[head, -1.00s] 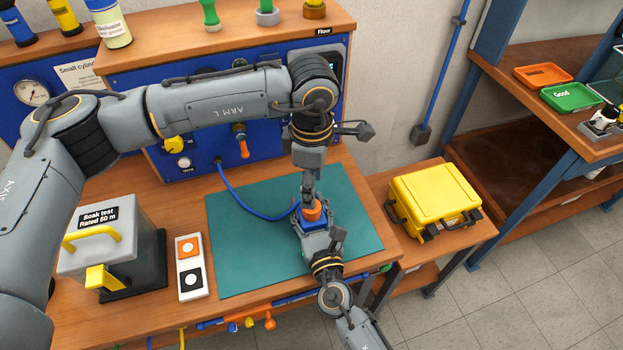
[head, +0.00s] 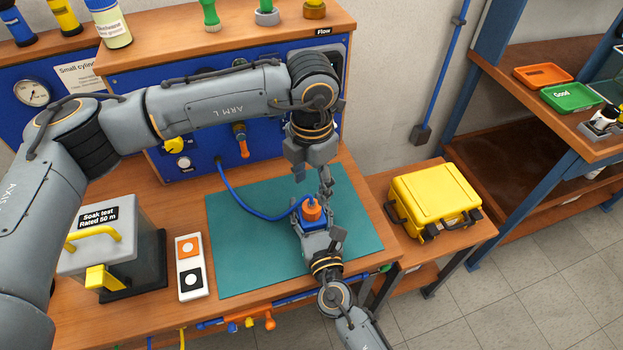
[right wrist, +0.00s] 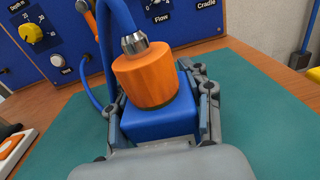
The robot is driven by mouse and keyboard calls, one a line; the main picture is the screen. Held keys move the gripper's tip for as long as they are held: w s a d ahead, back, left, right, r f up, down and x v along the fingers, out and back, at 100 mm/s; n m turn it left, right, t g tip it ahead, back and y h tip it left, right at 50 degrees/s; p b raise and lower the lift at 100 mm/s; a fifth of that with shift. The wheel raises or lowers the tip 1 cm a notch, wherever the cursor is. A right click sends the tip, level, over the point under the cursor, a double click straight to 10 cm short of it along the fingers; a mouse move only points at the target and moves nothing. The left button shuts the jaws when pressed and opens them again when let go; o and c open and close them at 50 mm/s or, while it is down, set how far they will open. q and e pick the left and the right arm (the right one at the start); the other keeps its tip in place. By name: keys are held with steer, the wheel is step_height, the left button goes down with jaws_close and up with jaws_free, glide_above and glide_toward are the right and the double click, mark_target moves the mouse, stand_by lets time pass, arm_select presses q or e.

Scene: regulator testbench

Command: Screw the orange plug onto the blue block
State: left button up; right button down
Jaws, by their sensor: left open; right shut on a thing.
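The orange plug (head: 312,211) sits upright on top of the blue block (head: 314,225), with a blue hose (head: 240,199) running from its metal collar. In the right wrist view the plug (right wrist: 146,76) rests against the top of the block (right wrist: 158,120); whether it is threaded in I cannot tell. My right gripper (head: 316,234) is shut on the blue block, its fingers on both sides of it, above the green mat (head: 245,265). My left gripper (head: 325,180) is open, pointing down just above and behind the plug, apart from it.
A yellow case (head: 436,196) stands on the lower side table at right. A grey tester box (head: 110,240) and a white two-button panel (head: 190,268) are at left. The blue instrument panel (head: 215,130) stands behind the mat. The mat's left half is clear except for the hose.

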mark_target(311, 206)
arm_select(q)
steer(key=shift+f, duration=3.95)
arm_select(e)
steer(key=shift+f, duration=0.1)
arm_select(q)
jaws_close()
steer(key=shift+m, duration=0.9)
steer(key=shift+o, duration=0.9)
jaws_free()
steer(key=shift+r, duration=0.1)
step_height(311, 206, up, 12)
